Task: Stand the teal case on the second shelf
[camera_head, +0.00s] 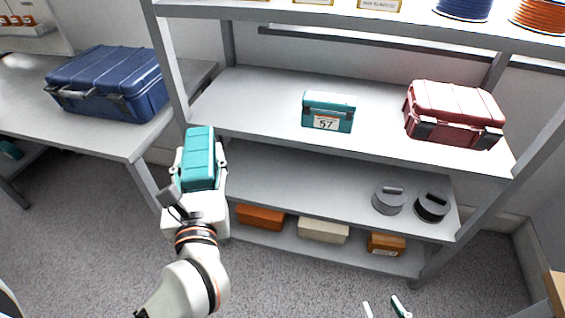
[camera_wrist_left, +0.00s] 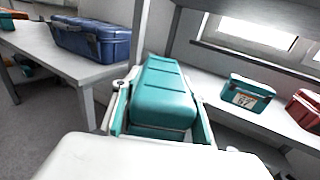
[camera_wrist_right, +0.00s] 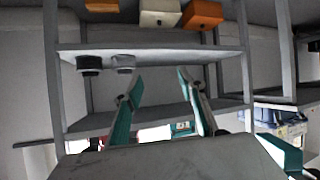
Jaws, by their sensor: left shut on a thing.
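A plain teal case (camera_head: 200,150) is held by my left gripper (camera_head: 199,172), in front of the left post of the shelf rack. In the left wrist view the teal case (camera_wrist_left: 166,95) sits between the two fingers, its ribbed lid showing. A smaller-looking teal box marked 57 (camera_head: 327,112) stands on the rack's upper white shelf (camera_head: 260,95), left of a red case (camera_head: 455,112). My right gripper (camera_head: 382,305) is at the bottom of the head view, in front of the rack; its fingers are apart and empty in the right wrist view (camera_wrist_right: 157,95).
A blue case (camera_head: 110,82) lies on a side table (camera_head: 110,135) at left. Orange and cream boxes (camera_head: 323,230) stand on the bottom shelf. Cable spools (camera_head: 462,8) are on top. The upper shelf is clear left of the 57 box.

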